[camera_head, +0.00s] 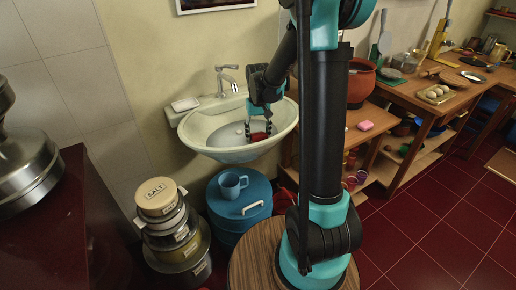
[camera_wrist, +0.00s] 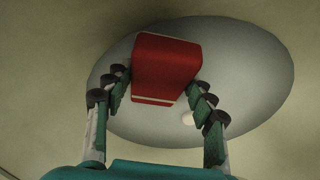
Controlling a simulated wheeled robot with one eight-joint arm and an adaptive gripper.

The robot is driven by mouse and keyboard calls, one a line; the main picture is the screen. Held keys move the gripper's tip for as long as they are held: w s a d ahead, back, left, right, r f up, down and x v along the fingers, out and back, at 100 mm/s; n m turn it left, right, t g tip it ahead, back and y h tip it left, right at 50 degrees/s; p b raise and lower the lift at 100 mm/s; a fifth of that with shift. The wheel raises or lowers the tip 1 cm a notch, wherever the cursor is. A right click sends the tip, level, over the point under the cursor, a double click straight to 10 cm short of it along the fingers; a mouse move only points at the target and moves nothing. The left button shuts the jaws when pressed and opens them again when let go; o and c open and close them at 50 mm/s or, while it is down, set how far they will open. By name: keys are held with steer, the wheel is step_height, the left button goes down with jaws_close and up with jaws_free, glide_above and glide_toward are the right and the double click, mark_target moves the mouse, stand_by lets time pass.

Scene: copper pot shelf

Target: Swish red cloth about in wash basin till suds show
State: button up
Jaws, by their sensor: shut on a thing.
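The wash basin (camera_head: 213,151) is a pale bowl fixed to the wall, with a metal tap (camera_head: 227,78) above it. My gripper (camera_head: 258,134) is inside the bowl, over its right side. It is shut on the red cloth (camera_head: 259,137), a folded block with pale stripes. In the wrist view the red cloth (camera_wrist: 166,66) sits between the two fingers of my gripper (camera_wrist: 160,92). Behind it is a smooth grey oval area (camera_wrist: 255,75) in the basin, with a small pale round spot (camera_wrist: 188,118). I see no clear suds. Whether the cloth touches the bottom is unclear.
A soap dish (camera_head: 185,104) sits at the basin's left rim. A wooden shelf (camera_head: 350,140) with a pink block (camera_head: 365,125) stands to the right.

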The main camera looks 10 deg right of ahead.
step_height(320, 180, up, 14)
stand_by(1.3)
stand_by(0.7)
